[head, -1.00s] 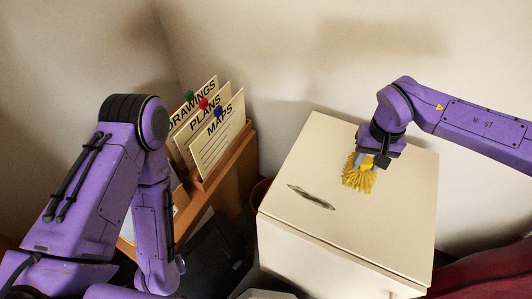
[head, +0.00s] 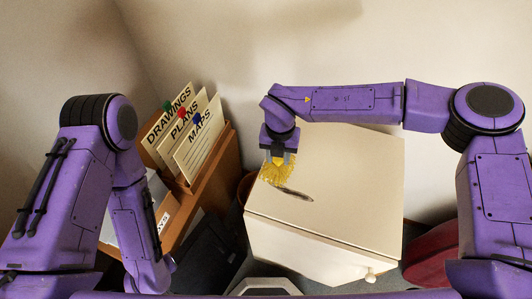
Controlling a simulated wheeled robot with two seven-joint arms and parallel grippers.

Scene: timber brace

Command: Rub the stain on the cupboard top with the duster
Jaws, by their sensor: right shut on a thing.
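The cream cupboard (head: 350,165) has a flat top with a dark, elongated stain (head: 294,194) near its front left part. My right gripper (head: 277,158) is shut on the yellow duster (head: 275,172), whose strands hang down. The duster is at the left edge of the cupboard top, just up and left of the stain. Its strands lie close to the stain's left end; I cannot tell whether they press on the surface. My left arm is at the left, and its gripper is out of sight.
A wooden rack (head: 215,165) holding cards marked Drawings, Plans and Maps stands left of the cupboard. A dark object (head: 215,255) is below it. A round brown bin (head: 243,188) is beside the cupboard. A red thing (head: 435,258) lies at the right. The cupboard top's right side is clear.

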